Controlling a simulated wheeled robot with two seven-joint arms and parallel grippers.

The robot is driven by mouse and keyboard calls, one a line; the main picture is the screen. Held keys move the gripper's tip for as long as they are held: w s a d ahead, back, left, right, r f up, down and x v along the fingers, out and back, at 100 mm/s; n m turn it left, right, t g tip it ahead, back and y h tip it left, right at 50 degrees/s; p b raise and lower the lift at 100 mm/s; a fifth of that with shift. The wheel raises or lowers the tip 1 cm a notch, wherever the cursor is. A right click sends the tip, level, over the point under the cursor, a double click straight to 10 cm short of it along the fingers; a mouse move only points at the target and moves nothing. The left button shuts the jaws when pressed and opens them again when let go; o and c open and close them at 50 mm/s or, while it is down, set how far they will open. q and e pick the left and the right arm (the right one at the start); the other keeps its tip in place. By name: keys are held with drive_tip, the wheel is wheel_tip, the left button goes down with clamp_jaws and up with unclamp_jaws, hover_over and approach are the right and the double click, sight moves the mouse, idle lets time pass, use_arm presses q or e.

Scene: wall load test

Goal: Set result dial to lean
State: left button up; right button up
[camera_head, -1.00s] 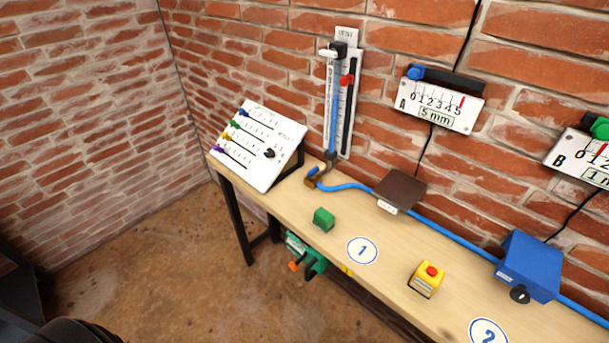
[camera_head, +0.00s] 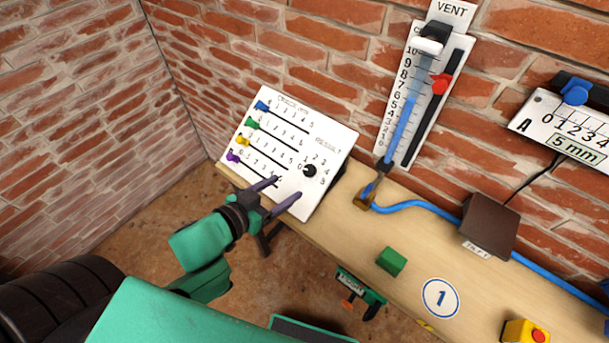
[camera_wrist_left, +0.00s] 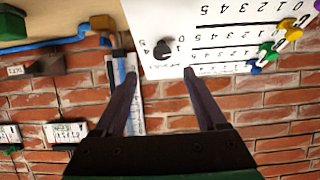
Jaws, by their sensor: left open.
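A white sloped panel (camera_head: 285,140) stands at the left end of the workbench. On its right side is a small black result dial (camera_head: 309,171) with numbers around it; I cannot read a word "lean" there. My left gripper (camera_head: 287,188) is open and empty, its fingers reaching toward the panel's lower part, below and left of the dial in the head view. In the left wrist view, which is upside down, the dial (camera_wrist_left: 165,50) lies between and beyond the two open fingertips (camera_wrist_left: 160,73). My right gripper is not in view.
Four coloured sliders sit on the panel's left, a blue one (camera_head: 262,106) topmost. A vent gauge (camera_head: 425,95) with a blue tube is on the brick wall.

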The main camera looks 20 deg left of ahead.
sight(308, 171)
use_arm(q)
drive_tip(key=p+x, duration=0.1)
drive_tip(key=x, duration=0.8)
drive_tip(key=shift+w+f, duration=0.15)
drive_tip(key=shift+w, duration=0.25)
clamp_jaws()
